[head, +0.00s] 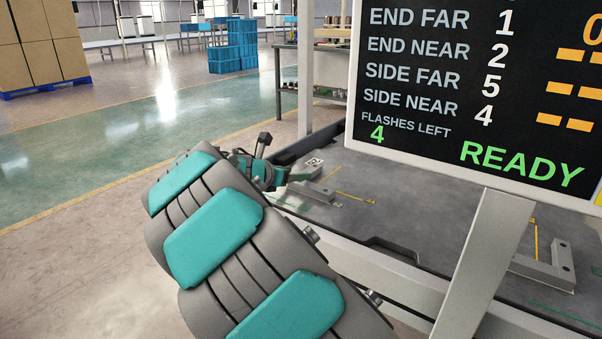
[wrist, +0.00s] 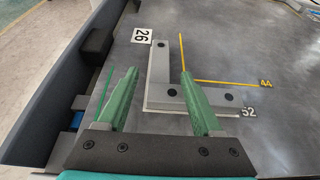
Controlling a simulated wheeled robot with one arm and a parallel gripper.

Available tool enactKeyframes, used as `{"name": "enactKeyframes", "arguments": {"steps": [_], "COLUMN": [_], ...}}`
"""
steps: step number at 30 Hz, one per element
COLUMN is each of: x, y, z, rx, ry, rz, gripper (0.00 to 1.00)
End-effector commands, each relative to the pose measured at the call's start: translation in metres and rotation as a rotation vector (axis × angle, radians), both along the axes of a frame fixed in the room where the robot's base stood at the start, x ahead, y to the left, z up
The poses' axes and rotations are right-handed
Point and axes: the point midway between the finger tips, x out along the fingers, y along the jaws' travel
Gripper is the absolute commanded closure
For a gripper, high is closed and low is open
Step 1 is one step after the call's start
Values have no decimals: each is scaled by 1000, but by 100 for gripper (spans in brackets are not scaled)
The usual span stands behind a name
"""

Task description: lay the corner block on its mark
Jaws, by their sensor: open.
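The corner block (wrist: 161,61) is a grey L-shaped piece with dark round holes, lying on the grey table top in the wrist view. It also shows in the head view (head: 313,194). My gripper (wrist: 159,72) is open, its green fingers on either side of the block's long upright leg in the picture. The right finger covers part of the inner corner; contact and height cannot be told. A yellow corner line (wrist: 225,82) lies beside the block's inner side, apart from its edges. A green line (wrist: 105,88) lies left of my left finger. Which line is the block's mark is unclear.
Number tags 26 (wrist: 142,36) and 52 (wrist: 248,112) sit by the block's ends. A screen (head: 450,110) reads READY, with 4 flashes left, and hides part of the table. Another grey block (head: 548,268) lies to the right. A dark raised rim (wrist: 50,80) borders the table's left.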

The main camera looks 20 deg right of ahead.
Motion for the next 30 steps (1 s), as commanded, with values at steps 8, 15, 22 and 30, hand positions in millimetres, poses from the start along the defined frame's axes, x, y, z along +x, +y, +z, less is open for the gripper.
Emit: {"name": "enactKeyframes", "arguments": {"steps": [8, 15, 22, 30], "x": [-27, -38, -38, -39], "y": [43, 58, 59, 58], "z": [23, 30, 30, 30], "rx": [1, 1, 0, 0], "ry": [-5, -3, -2, -2], "rz": [5, 1, 1, 0], "gripper": [33, 33, 33, 33]}}
